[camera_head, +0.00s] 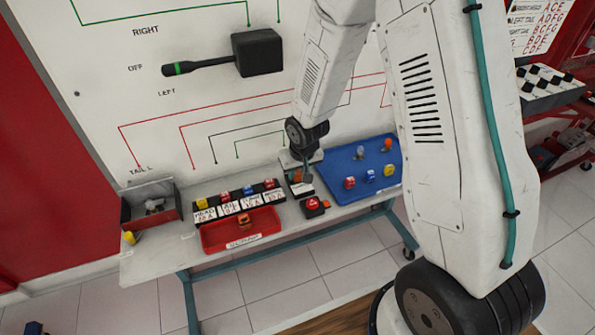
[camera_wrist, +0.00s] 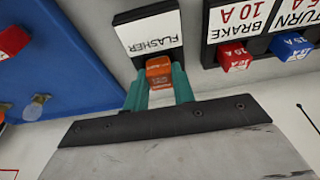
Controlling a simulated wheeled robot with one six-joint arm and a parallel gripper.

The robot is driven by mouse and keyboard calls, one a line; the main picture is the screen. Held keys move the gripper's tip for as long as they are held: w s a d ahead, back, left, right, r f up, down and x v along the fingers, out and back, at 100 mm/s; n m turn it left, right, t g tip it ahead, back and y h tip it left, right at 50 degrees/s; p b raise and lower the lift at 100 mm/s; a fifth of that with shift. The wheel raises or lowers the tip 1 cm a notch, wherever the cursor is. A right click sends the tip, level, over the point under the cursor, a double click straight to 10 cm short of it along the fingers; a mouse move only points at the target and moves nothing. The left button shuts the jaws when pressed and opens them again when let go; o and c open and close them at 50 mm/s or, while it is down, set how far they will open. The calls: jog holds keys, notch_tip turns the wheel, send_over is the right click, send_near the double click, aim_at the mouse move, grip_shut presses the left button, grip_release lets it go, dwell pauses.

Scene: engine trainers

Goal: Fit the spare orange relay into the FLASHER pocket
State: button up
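An orange relay (camera_wrist: 159,71) sits between the teal fingertips of my gripper (camera_wrist: 160,86) in the wrist view, with a finger against each side. It is at the edge of the black FLASHER holder (camera_wrist: 146,16), whose white label reads FLASHER. I cannot tell whether the relay is seated in the pocket or just above it. In the head view my gripper (camera_head: 299,176) is low over the bench, with the orange relay (camera_head: 297,175) partly hidden by it. A second orange relay (camera_head: 244,219) lies in the red tray (camera_head: 262,238).
A fuse block (camera_head: 216,199) with coloured fuses stands left of the holder. A blue tray (camera_head: 345,192) with fuses and bulbs is to the right. A red button (camera_head: 313,203) is in front. A dark bin (camera_head: 173,212) stands at the bench's left end.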

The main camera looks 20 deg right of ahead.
jog(key=shift+o, duration=1.4)
jog(key=shift+s+f, duration=0.25)
jog(key=shift+f, duration=0.05)
jog(key=shift+o, duration=0.2)
jog(key=shift+w+r, duration=0.15)
jog(key=shift+r, duration=0.2)
jog(key=shift+o, duration=0.2)
jog(key=v, duration=1.2)
jog(key=shift+r, duration=0.4)
jog(key=s+d+r+g, duration=0.1)
jog(key=s+r, duration=0.8)
jog(key=s, duration=0.4)
jog(key=s+d+r+g, duration=0.1)
jog(key=s+r, duration=0.8)
jog(key=s, duration=0.4)
jog(key=shift+s+d+r, duration=0.25)
jog(key=shift+s+d, duration=0.05)
jog(key=shift+d, duration=0.05)
